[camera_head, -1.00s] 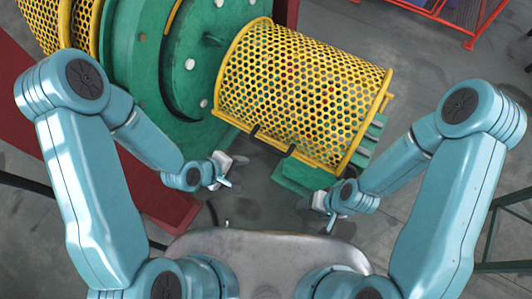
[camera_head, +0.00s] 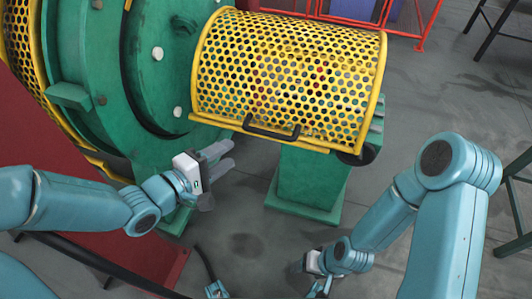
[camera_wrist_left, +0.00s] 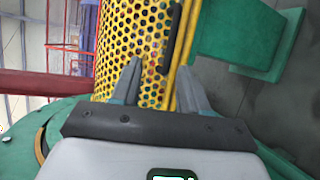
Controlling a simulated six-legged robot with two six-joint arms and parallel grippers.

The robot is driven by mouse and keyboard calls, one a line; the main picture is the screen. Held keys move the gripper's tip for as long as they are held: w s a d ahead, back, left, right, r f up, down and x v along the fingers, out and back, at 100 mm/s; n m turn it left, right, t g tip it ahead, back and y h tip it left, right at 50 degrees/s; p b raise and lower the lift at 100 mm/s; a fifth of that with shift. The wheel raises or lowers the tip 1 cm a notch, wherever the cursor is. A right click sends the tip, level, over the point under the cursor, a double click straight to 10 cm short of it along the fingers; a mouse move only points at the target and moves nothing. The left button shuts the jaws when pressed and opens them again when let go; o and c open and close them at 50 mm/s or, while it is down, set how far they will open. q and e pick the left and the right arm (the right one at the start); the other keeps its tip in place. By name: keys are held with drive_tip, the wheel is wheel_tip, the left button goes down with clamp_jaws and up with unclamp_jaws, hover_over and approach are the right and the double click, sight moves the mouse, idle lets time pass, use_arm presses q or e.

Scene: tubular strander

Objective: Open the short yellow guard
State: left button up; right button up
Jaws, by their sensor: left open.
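The short yellow guard (camera_head: 290,70) is a perforated half-cylinder cover, closed over the machine beside a large green disc. A black bar handle (camera_head: 270,128) is fixed along its lower front edge. My left gripper (camera_head: 227,152) is open and empty, below and left of the handle, apart from it. In the left wrist view the guard (camera_wrist_left: 125,40) lies beyond my left fingertips (camera_wrist_left: 160,70), and the handle (camera_wrist_left: 172,38) is ahead, toward the right finger. My right gripper (camera_head: 303,265) hangs low over the floor, away from the guard; its fingers are unclear.
The green disc (camera_head: 150,70) and another yellow perforated guard (camera_head: 22,50) stand at left. A green pedestal (camera_head: 308,180) is under the short guard. A dark red base (camera_head: 60,160) lies at lower left. A red frame (camera_head: 420,30) stands behind.

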sight(269, 132)
use_arm(q)
drive_tip(key=shift+m+t, duration=0.3)
drive_tip(key=f+b+x, duration=0.1)
drive_tip(key=b+x, duration=0.2)
drive_tip(key=x, duration=0.2)
drive_tip(key=f+b+x, duration=0.1)
drive_tip(key=b+x, duration=0.2)
drive_tip(key=x, duration=0.3)
drive_tip(key=f+b+x, duration=0.1)
drive_tip(key=b+x, duration=0.2)
drive_tip(key=x, duration=0.2)
drive_tip(key=shift+w+a+f, duration=0.1)
drive_tip(key=shift+a+f, duration=0.1)
drive_tip(key=shift+f, duration=0.25)
drive_tip(key=shift+w+d, duration=0.3)
use_arm(e)
wheel_tip(269, 132, down, 11)
drive_tip(key=shift+w+d, duration=0.2)
drive_tip(key=shift+d, duration=0.15)
use_arm(q)
drive_tip(key=shift+c, duration=0.2)
clamp_jaws()
use_arm(e)
drive_tip(key=shift+r, duration=0.1)
